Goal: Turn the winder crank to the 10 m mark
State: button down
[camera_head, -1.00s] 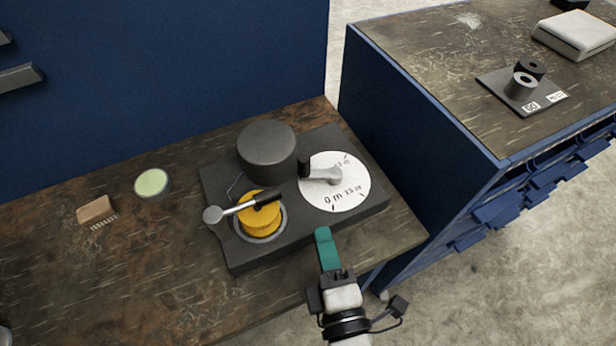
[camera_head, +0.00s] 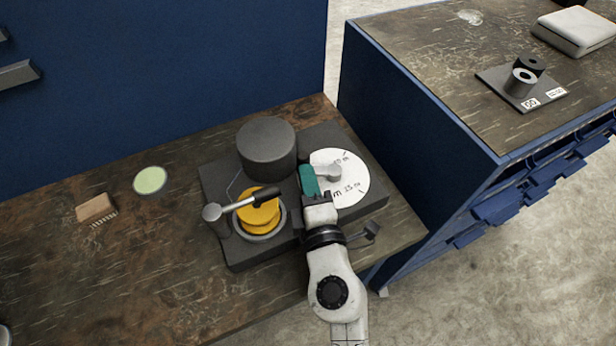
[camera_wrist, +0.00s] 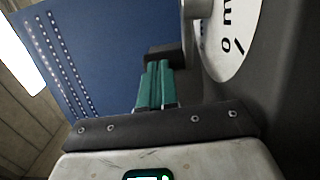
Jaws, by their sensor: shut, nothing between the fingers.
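The winder has a dark base (camera_head: 232,255) on the bench. A white dial (camera_head: 352,190) with metre marks sits at its right, with a short grey crank (camera_head: 328,173) on it. The dial also shows in the wrist view (camera_wrist: 233,62), with "0 m" readable. My gripper (camera_head: 309,180) has teal fingers, pressed together and empty, at the left end of the crank. They hide the crank's black knob in the head view. In the wrist view the fingers (camera_wrist: 155,85) lie left of the dial, with a dark shape beyond them; contact cannot be told.
A yellow spool (camera_head: 258,217) under a black-gripped lever (camera_head: 243,204) and a dark grey cylinder (camera_head: 266,145) stand left of my gripper. A blue cabinet (camera_head: 400,130) stands right.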

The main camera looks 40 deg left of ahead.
jog(key=shift+w+a+r+p, duration=0.1)
jog(key=shift+a+p, duration=0.25)
jog(key=shift+p, duration=0.1)
jog(key=shift+w+a, duration=0.15)
jog(key=shift+a, duration=0.4)
